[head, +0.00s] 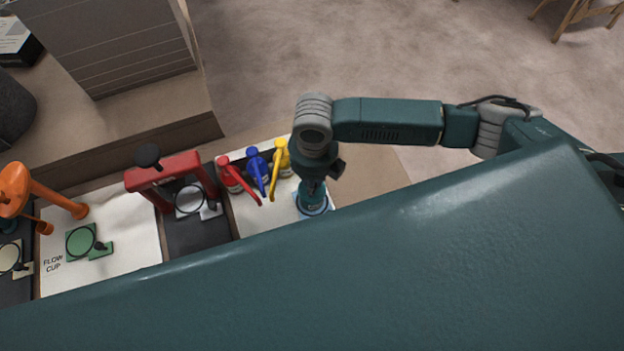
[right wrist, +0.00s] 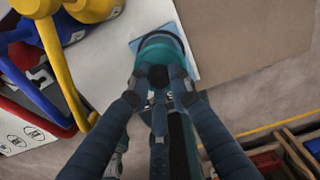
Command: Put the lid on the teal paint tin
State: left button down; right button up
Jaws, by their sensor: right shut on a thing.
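The teal paint tin (head: 313,207) stands on a small blue square at the right end of the bench, mostly hidden under my right gripper (head: 311,188). In the right wrist view, a round teal rim (right wrist: 165,41) shows just beyond the fingertips. My right gripper (right wrist: 157,80) is shut on a dark knob-like piece (right wrist: 158,75) that seems to be the lid's grip, directly over the tin. I cannot tell whether the lid touches the tin's rim. My left gripper is not in view.
Red (head: 230,175), blue (head: 257,165) and yellow (head: 282,158) long-handled pieces stand close left of the tin. A red frame (head: 163,170), a green plate (head: 81,240) and an orange stand (head: 16,185) are farther left. Open floor lies beyond the bench.

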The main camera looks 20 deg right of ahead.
jog(key=shift+p, duration=0.3)
dwell(0.6)
jog(key=o, duration=0.9)
jog(key=shift+o, duration=0.7)
jog(key=o, duration=0.4)
jog(key=shift+r+p, duration=3.5)
jog(key=shift+p, duration=0.25)
